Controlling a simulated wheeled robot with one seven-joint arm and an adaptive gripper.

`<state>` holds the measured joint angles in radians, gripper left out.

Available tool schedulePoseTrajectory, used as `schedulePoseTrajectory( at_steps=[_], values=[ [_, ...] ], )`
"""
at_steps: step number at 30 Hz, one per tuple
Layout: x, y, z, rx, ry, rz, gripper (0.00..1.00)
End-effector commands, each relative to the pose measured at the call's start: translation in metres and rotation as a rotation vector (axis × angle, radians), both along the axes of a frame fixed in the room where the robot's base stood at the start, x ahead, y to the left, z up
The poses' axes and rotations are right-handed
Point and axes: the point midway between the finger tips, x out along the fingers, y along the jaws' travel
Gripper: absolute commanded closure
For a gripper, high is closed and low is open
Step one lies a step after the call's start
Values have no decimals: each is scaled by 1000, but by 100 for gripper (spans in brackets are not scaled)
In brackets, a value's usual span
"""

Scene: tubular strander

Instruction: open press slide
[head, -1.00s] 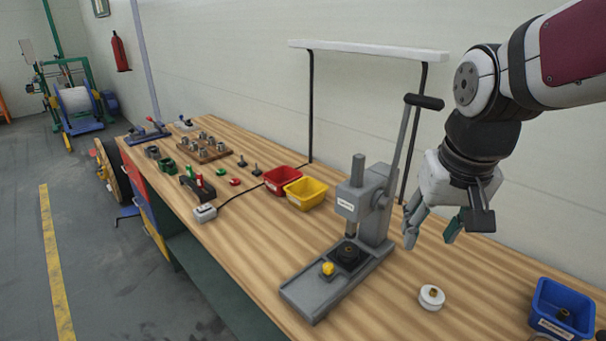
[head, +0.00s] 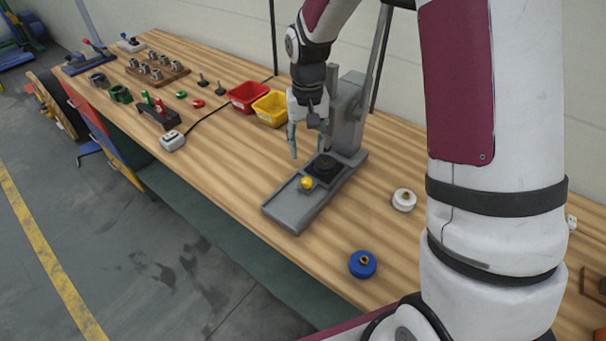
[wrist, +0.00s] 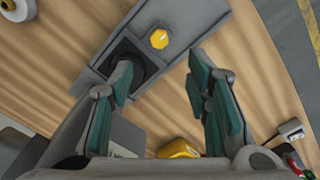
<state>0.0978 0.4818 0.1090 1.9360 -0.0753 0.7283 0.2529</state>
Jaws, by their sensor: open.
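The grey press (head: 348,120) stands on the wooden bench, its upper part partly hidden behind my arm. Its flat base (head: 290,208) runs forward toward the bench's front edge. A yellow knob (head: 307,183) sits on the slide beside a black nest (head: 325,168). The knob also shows in the wrist view (wrist: 159,38), with the dark nest (wrist: 126,66) near it. My gripper (head: 307,150) is open and empty, pointing down in front of the press column, above the base. In the wrist view its green-padded fingers (wrist: 160,72) are spread, with the knob beyond their tips.
A red bin (head: 248,97) and a yellow bin (head: 271,109) stand left of the press. A white spool (head: 404,200) and a blue spool (head: 362,264) lie to the right and front. Small parts fill the far left. Bench left of the base is clear.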

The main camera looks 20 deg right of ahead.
Motion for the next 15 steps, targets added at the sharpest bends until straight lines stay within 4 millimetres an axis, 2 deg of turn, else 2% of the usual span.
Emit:
schedulePoseTrajectory(
  at_steps=[9,15],
  values=[
    [-2,0,-62,0,4,2,56],
    [-2,0,-96,0,3,3,56]
  ],
)
